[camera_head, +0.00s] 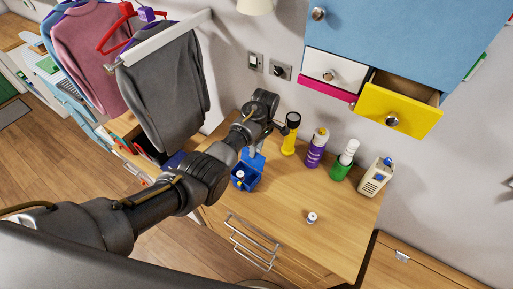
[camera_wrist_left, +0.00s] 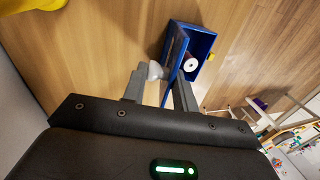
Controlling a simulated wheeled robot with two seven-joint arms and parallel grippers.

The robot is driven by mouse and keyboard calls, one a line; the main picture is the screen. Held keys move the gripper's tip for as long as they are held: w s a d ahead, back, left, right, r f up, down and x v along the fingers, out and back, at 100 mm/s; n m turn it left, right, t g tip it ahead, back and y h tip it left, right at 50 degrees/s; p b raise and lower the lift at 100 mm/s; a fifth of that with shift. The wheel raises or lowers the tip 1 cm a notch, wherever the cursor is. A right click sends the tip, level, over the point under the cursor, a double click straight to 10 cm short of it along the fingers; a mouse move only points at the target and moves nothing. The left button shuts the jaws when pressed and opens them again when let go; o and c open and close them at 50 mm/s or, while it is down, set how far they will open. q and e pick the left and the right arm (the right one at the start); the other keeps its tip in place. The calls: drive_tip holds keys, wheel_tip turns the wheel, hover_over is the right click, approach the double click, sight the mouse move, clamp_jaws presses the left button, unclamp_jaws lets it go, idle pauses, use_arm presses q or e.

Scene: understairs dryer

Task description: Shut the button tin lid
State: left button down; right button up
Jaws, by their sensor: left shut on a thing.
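The blue button tin (camera_head: 245,182) stands on the wooden worktop with its lid (camera_head: 254,161) raised at the back. In the left wrist view, the open tin (camera_wrist_left: 203,44) holds a white-ended spool, and the lid (camera_wrist_left: 173,52) stands steeply up beside the opening. A pale knob (camera_wrist_left: 155,71) shows on the lid's outer side. My left gripper (camera_head: 258,146) reaches down behind the lid. In the left wrist view, its fingers (camera_wrist_left: 158,88) are shut on the lid at the knob; the exact contact is partly hidden. My right gripper is not in view.
A yellow torch (camera_head: 290,136), purple spray can (camera_head: 316,148), green-based bottle (camera_head: 343,162) and cream box (camera_head: 375,178) line the worktop's back. A small white jar (camera_head: 311,218) stands in front. A yellow drawer (camera_head: 398,108) hangs open above. The front worktop is mostly clear.

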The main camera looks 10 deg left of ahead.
sight(252, 160)
use_arm(q)
drive_tip(key=shift+s, duration=0.1)
drive_tip(key=shift+s+a+r+t+h, duration=0.2)
drive_tip(key=shift+s+t+h, duration=0.15)
drive_tip(key=shift+t, duration=0.25)
drive_tip(key=shift+s+a+r+t+h, duration=0.15)
drive_tip(key=shift+s+t+h, duration=0.1)
drive_tip(key=shift+s+t, duration=0.25)
drive_tip(key=shift+s+a+t+h, duration=0.4)
drive_tip(key=shift+s+t, duration=0.2)
drive_tip(key=shift+t, duration=0.35)
drive_tip(key=shift+s+a+t+h, duration=0.25)
drive_tip(key=shift+s+t+h, duration=0.25)
drive_tip(key=shift+t, duration=0.45)
drive_tip(key=shift+s, duration=0.1)
